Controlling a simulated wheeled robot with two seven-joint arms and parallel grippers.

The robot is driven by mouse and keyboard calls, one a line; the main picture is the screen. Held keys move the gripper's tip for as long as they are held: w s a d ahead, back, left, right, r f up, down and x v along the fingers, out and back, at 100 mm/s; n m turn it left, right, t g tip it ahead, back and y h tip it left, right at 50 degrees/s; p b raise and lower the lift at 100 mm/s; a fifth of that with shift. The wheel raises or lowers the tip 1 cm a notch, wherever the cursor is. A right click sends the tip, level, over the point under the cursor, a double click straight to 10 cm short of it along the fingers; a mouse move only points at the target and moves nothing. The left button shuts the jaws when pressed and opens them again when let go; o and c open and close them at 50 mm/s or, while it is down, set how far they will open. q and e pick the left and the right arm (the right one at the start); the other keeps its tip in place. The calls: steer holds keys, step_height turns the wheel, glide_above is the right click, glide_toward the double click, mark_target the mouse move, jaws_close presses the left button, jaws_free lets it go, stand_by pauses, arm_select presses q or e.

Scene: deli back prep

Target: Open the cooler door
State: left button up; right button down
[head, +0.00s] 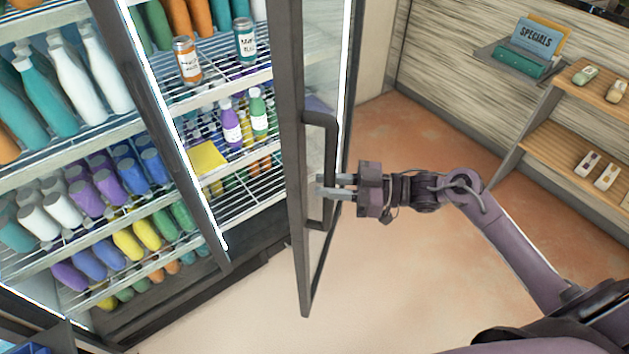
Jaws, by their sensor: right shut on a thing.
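The glass cooler door (294,130) has a dark frame and stands swung out from the cooler (225,264), with an open gap to the shelves on its left. Its dark vertical handle (331,134) is on the side facing my right arm. My right gripper (334,187) reaches in from the right, with its fingers at the lower half of the handle and shut on it. My left gripper is out of view.
Bottles and cans, such as an orange can (187,60), stand on the cooler's wire shelves. A wooden shelf unit (570,150) and a "SPECIALS" sign holder (530,50) are at the right wall. The floor (400,270) below the gripper is clear.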

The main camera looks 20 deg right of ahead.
steer(key=c, duration=1.6)
jaws_free()
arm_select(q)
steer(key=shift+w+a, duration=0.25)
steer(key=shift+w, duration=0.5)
arm_select(e)
steer(key=o, duration=0.3)
arm_select(q)
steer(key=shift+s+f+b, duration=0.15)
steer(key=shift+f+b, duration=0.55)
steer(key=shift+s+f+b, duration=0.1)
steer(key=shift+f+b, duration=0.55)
steer(key=shift+b, duration=0.05)
arm_select(e)
steer(key=v, duration=0.7)
steer(key=shift+d, duration=0.35)
steer(key=shift+s, duration=0.1)
